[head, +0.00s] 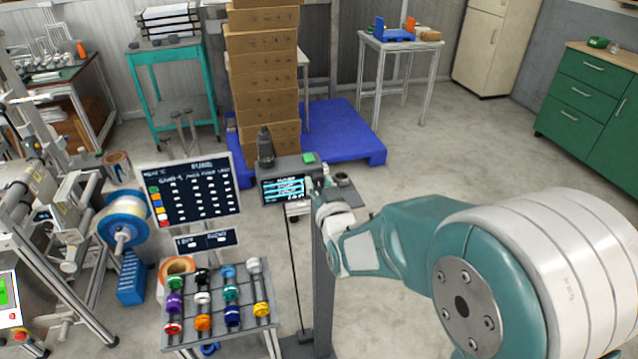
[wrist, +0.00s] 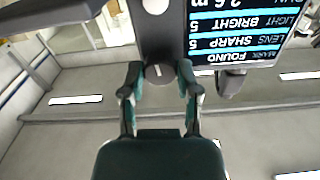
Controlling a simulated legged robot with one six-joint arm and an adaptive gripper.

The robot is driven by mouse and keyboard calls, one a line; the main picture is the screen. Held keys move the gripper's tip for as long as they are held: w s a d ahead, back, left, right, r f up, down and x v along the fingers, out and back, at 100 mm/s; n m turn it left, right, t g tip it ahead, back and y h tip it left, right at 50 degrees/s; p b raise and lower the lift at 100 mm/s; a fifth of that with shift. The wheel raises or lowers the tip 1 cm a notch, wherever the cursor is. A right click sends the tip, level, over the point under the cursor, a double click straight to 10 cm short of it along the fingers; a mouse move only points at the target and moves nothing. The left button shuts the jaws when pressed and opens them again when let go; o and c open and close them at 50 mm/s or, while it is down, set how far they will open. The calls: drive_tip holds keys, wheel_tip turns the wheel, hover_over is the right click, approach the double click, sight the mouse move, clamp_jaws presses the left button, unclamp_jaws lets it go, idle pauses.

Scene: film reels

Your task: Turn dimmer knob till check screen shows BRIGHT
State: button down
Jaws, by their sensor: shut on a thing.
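The check screen (head: 284,190) stands on a grey post in the head view. The knob sits beside the screen on the same dark unit. In the head view my gripper (head: 322,187) is small at the screen's right, and its fingers are hard to make out.
Another dark knob or round part (wrist: 230,83) sits close to my gripper under the screen's edge. A larger display board (head: 193,190) and a rack of coloured reels (head: 216,305) stand to the left. Stacked boxes (head: 263,75) on a blue pallet (head: 345,130) stand behind. Floor at right is clear.

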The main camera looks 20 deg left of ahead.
drive_tip(key=shift+c, duration=1.7)
unclamp_jaws()
drive_tip(key=v, duration=1.2)
drive_tip(key=shift+w+a+f, duration=0.1)
drive_tip(key=shift+f, duration=0.05)
